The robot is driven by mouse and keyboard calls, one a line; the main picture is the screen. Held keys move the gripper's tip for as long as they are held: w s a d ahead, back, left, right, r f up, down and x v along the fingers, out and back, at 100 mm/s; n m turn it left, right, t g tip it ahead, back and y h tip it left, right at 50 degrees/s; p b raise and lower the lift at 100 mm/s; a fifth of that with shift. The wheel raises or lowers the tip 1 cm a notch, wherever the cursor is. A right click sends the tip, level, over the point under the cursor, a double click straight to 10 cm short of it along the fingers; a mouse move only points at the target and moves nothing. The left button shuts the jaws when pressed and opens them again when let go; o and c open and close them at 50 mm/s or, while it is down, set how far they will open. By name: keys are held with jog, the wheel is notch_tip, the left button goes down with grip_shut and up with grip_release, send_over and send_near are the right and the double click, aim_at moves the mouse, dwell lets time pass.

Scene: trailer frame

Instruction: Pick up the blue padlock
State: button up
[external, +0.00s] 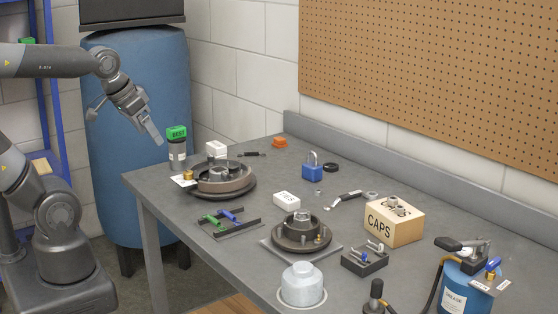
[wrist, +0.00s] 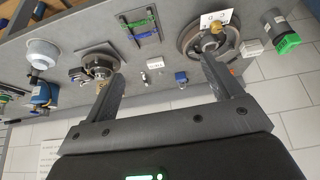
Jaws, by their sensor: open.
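The blue padlock (external: 312,174) stands upright on the grey workbench (external: 262,182), toward its back edge, with its metal shackle on top. It also shows small in the wrist view (wrist: 181,77), between the two fingers of my gripper (wrist: 163,70) in the picture but well beyond them. My gripper (external: 156,138) is open and empty. In the external view it is in the air left of the bench's far end, clearly apart from the padlock.
A black ring (external: 330,167) lies just right of the padlock. An orange part (external: 280,142) lies behind it. A white box (external: 286,200), a brake drum (external: 225,180), a hub (external: 302,232) and a CAPS box (external: 393,224) stand around it. A green-capped bottle (external: 177,150) is near my gripper.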

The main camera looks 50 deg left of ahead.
jog(key=w+r, duration=0.3)
jog(key=w, duration=1.2)
jog(key=n+y, duration=0.1)
jog(key=n, duration=0.1)
send_over(311, 165)
jog(key=s, duration=0.5)
notch_tip(311, 165, down, 19)
jog(key=x, duration=0.5)
jog(key=shift+w+a+f, duration=0.1)
jog(key=shift+w+f, duration=0.2)
jog(key=shift+w+d+x, duration=0.1)
jog(key=shift+w+x, duration=0.05)
jog(key=shift+x, duration=1.15)
jog(key=shift+w+d+x, duration=0.1)
jog(key=shift+x, duration=1.2)
jog(key=shift+d+r, duration=0.1)
jog(key=shift+r, duration=0.05)
jog(key=shift+c, duration=0.4)
jog(key=c, duration=1.4)
